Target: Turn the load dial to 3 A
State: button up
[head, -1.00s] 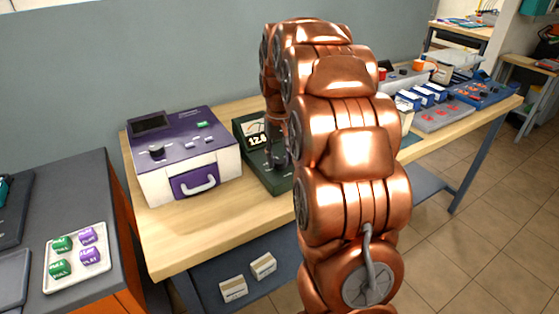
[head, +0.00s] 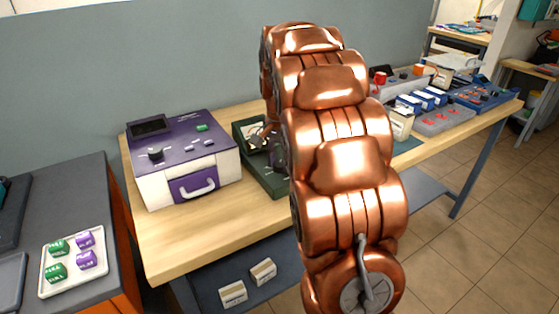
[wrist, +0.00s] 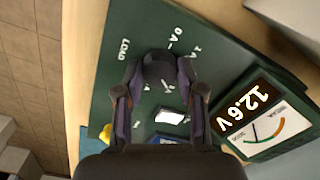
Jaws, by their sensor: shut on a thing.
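The dark green load tester (head: 268,182) sits on the wooden bench, partly hidden behind my arm. In the wrist view its panel (wrist: 215,50) fills the middle, with a "LOAD" label and marks "0A" and "1A" beside the dark round load dial (wrist: 160,66). My gripper (wrist: 160,82) is shut on the dial, one finger on each side. The dial's pointer and the other marks are hidden or too small to read. The meter display (wrist: 243,107) reads 12.6 V above a needle gauge. In the head view my arm hides the dial.
A purple and white box (head: 185,160) with a handle stands left of the tester. A tray (head: 70,285) of green and purple blocks lies on the grey cabinet at left. Blue and white batteries (head: 422,100) stand right of my arm. Bare bench lies in front of the tester.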

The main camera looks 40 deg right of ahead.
aim_at(280, 163)
jog(key=shift+m, duration=0.5)
jog(key=o, duration=1.1)
jog(key=shift+o, duration=0.2)
jog(key=shift+r, duration=0.1)
notch_tip(280, 163, up, 12)
dwell(0.7)
